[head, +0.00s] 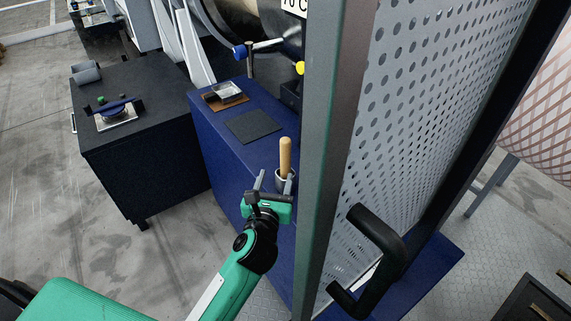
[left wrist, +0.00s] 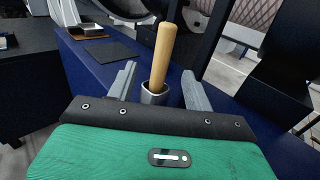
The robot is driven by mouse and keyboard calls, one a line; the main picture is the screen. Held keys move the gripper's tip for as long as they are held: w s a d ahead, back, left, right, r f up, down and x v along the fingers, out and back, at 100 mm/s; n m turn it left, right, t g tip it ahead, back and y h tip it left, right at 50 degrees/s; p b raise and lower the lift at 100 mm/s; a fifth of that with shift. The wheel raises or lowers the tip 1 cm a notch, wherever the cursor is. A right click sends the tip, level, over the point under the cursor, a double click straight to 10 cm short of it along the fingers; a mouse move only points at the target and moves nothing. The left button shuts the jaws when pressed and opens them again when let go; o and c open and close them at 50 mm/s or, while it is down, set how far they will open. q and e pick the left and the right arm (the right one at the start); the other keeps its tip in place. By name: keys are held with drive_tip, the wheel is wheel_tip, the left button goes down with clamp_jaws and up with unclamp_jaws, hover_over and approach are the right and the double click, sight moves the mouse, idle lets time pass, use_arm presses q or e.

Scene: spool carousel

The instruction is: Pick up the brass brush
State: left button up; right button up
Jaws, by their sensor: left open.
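The brush's pale wooden handle (head: 285,155) stands upright in a small grey cup (head: 286,180) near the front end of the blue bench. Its lower end is hidden inside the cup, so no brass part shows. My left gripper (head: 274,183) is open at the cup, with its fingers pointing toward it. In the left wrist view the handle (left wrist: 163,55) rises between the open fingers, and the cup (left wrist: 154,93) sits just beyond and between the fingertips. I cannot tell whether a finger touches the cup. My right gripper is not in view.
A metal-framed perforated door (head: 400,120) with a black handle (head: 375,255) stands close right of the cup. On the blue bench (head: 215,145) lie a dark mat (head: 253,126) and a brown tray (head: 226,101). A dark cabinet (head: 150,150) stands to the left.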

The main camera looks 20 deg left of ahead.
sight(284, 157)
use_arm(q)
drive_tip(key=w, duration=0.4)
drive_tip(key=shift+w+a+p, duration=0.3)
drive_tip(key=shift+w+p, duration=0.05)
drive_tip(key=shift+w, duration=0.05)
drive_tip(key=shift+w+f+p, duration=0.15)
drive_tip(key=shift+w+p, duration=0.2)
drive_tip(key=shift+w, duration=1.25)
drive_tip(key=shift+w+f+p, duration=0.15)
drive_tip(key=shift+w+p, duration=0.2)
drive_tip(key=shift+w, duration=1.25)
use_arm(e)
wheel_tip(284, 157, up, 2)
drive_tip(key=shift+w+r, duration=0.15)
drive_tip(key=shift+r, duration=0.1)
use_arm(q)
drive_tip(key=shift+c, duration=0.2)
drive_tip(key=c, duration=1)
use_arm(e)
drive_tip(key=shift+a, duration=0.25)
